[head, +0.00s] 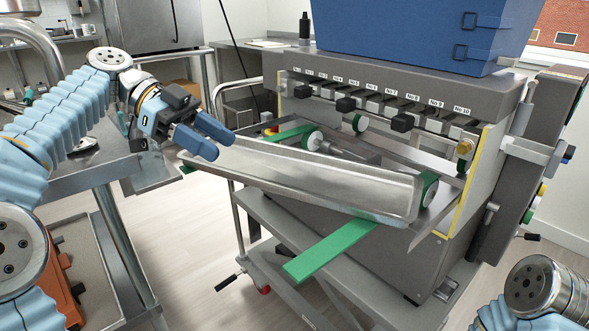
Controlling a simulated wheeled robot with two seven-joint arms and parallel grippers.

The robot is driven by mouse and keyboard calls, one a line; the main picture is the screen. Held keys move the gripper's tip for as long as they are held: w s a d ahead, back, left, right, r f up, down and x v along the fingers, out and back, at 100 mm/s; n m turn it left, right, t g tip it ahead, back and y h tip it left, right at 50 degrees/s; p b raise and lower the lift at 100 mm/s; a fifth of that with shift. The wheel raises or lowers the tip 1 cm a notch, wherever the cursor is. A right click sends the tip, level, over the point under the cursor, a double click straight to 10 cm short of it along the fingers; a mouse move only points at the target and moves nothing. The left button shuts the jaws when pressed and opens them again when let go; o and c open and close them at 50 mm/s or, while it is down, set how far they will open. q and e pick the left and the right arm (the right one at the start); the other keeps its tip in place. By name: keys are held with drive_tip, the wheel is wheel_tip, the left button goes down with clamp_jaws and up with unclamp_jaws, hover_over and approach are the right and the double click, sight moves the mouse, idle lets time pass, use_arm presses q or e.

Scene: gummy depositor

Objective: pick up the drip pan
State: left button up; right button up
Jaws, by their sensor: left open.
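The drip pan (315,180) is a long, shallow, shiny metal tray in the head view. It lies across the front of the depositor machine, running from beneath my left gripper down to the right. My left gripper (220,145) is open, with its blue fingers over or just in front of the pan's left end. I see nothing between the fingers, and I cannot tell whether they touch the pan. Of my right arm only a part shows at the bottom right corner; its gripper is out of view.
The depositor (400,85) has a row of numbered nozzles and a blue hopper (410,35) on top. A green strip (328,250) sticks out below the pan. A grey wheeled cart (275,235) stands beneath. A steel table (85,165) is at the left, near my left arm.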

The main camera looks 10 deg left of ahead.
use_arm(q)
approach(279, 184)
drive_tip(key=x, duration=0.8)
drive_tip(key=shift+d+f, duration=0.15)
drive_tip(key=shift+d, duration=0.1)
clamp_jaws()
